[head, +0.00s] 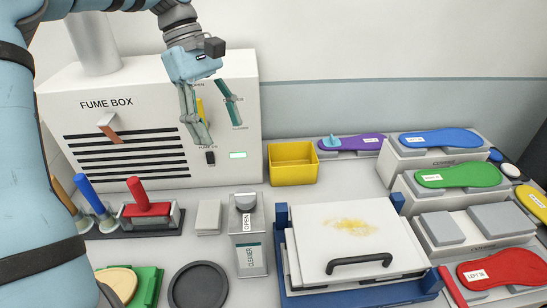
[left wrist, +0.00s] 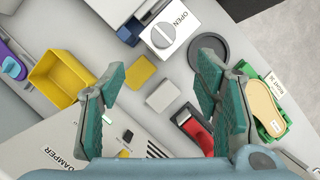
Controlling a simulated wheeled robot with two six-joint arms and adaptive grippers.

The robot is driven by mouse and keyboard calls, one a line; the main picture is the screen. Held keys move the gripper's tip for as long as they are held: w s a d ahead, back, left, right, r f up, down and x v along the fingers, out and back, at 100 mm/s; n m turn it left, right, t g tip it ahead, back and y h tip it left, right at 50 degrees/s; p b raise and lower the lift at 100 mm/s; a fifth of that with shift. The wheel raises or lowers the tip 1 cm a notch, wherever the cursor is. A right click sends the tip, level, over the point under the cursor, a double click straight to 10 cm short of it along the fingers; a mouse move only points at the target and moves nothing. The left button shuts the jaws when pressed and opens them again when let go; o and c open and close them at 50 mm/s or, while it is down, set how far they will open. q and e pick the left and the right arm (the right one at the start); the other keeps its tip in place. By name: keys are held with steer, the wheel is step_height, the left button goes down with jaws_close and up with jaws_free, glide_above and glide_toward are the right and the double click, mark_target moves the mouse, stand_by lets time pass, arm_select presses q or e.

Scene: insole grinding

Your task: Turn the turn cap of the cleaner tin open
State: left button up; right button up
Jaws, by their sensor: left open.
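The cleaner tin (head: 249,261) stands upright at the front middle of the table, a grey box with a "CLEANER" label. Its turn cap (head: 245,202) is a round grey knob on top, beside an "OPEN" label. In the left wrist view the cap (left wrist: 163,36) shows from above with a slot across it. My left gripper (head: 222,134) is open and empty, high in front of the fume box, behind and above the tin, apart from the cap. In the left wrist view its spread fingers (left wrist: 161,68) frame the table below the cap. My right gripper is not in view.
The fume box (head: 85,125) stands at the back left. A white block (head: 208,217) and red-handled tool (head: 148,207) lie left of the tin, a dark round dish (head: 199,286) in front. A blue-framed tray (head: 283,264) sits close right. A yellow bin (head: 293,165) stands behind.

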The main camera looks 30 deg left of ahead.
arm_select(q)
steer(key=w, duration=0.1)
steer(key=b, duration=0.2)
glide_above(244, 194)
steer(key=s+a, duration=0.2)
steer(key=f, duration=0.7)
steer(key=shift+w+a+f, duration=0.2)
steer(key=shift+w+f, duration=0.05)
steer(key=shift+f, duration=0.05)
steer(key=f, duration=0.1)
steer(key=d+f, duration=0.1)
steer(key=w+f, duration=0.1)
steer(key=shift+d+f, duration=0.2)
steer(key=shift+f, duration=0.1)
steer(key=shift+w+d+f, duration=0.25)
steer(key=shift+w+f, duration=0.5)
steer(key=shift+f, duration=0.15)
steer(key=shift+s+r, duration=0.15)
steer(key=shift+s, duration=0.5)
steer(key=c, duration=0.7)
steer(key=shift+w, duration=0.25)
steer(key=c, duration=0.4)
steer(key=shift+s, duration=0.1)
steer(key=shift+c, duration=0.2)
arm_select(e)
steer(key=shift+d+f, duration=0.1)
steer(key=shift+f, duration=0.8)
